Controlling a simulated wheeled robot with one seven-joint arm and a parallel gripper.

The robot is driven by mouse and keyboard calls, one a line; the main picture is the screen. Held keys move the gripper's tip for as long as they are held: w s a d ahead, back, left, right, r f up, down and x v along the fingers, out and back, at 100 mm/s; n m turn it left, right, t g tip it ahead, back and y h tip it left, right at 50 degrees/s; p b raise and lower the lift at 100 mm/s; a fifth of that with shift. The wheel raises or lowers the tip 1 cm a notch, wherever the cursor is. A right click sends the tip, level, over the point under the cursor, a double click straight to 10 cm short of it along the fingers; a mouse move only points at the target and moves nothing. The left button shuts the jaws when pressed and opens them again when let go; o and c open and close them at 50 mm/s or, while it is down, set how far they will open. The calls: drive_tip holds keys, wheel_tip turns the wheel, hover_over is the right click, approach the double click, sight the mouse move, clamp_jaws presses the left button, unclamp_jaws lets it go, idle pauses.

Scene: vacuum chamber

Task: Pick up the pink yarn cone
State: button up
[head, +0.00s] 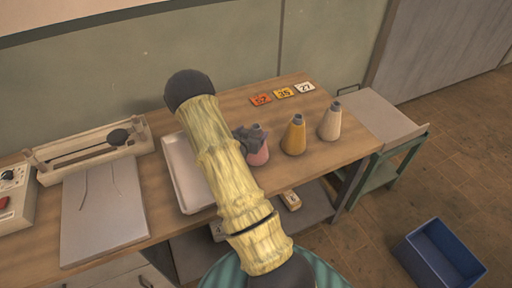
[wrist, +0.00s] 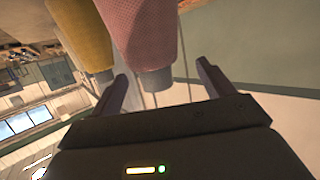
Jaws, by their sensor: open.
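The pink yarn cone (head: 260,157) stands on the wooden table, left of the yellow cone (head: 294,137). My dark gripper (head: 250,138) is at its upper left side and hides part of it. In the wrist view, which looks inverted, the pink cone (wrist: 146,35) shows with its grey tip between the two spread fingers of my gripper (wrist: 166,82). The fingers are open and a gap shows on each side of the tip. I cannot tell how deep the cone sits between them. The yellow cone (wrist: 82,35) is close beside it.
A cream cone (head: 330,121) stands right of the yellow one. A white tray (head: 172,160) lies left of the pink cone, partly under my arm. Numbered cards (head: 284,93) lie at the back. A blue bin (head: 440,255) is on the floor at right.

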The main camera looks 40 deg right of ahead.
drive_tip(key=p+x, duration=0.1)
drive_tip(key=x, duration=0.1)
drive_tip(key=p+x, duration=0.1)
drive_tip(key=x, duration=0.1)
drive_tip(key=shift+s+d+f, duration=0.1)
drive_tip(key=shift+d+f, duration=0.1)
drive_tip(key=shift+d, duration=0.25)
drive_tip(key=c, duration=1.7)
